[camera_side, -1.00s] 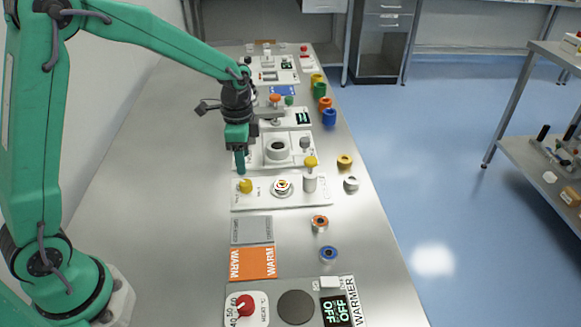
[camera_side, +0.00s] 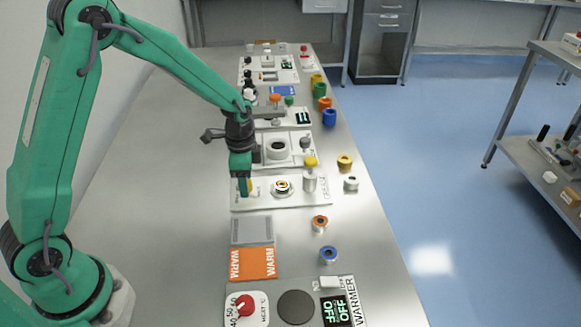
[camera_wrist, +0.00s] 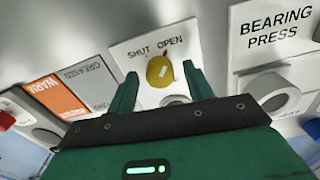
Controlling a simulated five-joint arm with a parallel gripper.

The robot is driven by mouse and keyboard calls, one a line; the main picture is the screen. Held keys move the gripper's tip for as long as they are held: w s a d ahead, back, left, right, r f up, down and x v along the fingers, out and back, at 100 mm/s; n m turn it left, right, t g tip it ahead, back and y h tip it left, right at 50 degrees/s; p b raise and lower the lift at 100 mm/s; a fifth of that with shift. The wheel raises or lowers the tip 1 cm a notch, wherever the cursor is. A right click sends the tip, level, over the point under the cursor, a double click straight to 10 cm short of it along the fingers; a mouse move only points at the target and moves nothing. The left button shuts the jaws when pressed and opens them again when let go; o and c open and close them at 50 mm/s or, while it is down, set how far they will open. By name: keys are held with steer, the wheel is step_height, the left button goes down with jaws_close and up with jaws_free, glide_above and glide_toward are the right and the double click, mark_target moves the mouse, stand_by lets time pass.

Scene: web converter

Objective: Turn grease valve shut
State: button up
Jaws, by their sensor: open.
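The yellow valve knob (camera_wrist: 160,71) is on a white panel (camera_wrist: 206,33) marked SHUT on the left and OPEN on the right. A small red mark at its top edge lies below the word OPEN. A pale stripe on the knob slants up to the right. My gripper (camera_wrist: 161,74) is open, with one green finger on each side of the knob; I cannot tell whether they touch it. In the side view my gripper (camera_side: 241,190) is low over the white panel's left end and hides most of the knob.
In the side view, a white post with a yellow top (camera_side: 310,162) stands on the panel's right. The bearing press (camera_side: 277,150) is just behind. A grey and orange mat (camera_side: 252,263) and the warmer (camera_side: 296,306) are in front. Loose rings lie to the right.

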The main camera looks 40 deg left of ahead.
steer(key=c, duration=1)
steer(key=shift+n, duration=0.4)
steer(key=n, duration=0.3)
steer(key=shift+n, duration=0.3)
steer(key=n, duration=0.3)
steer(key=shift+n, duration=0.3)
steer(key=n, duration=0.4)
steer(key=shift+n, duration=2)
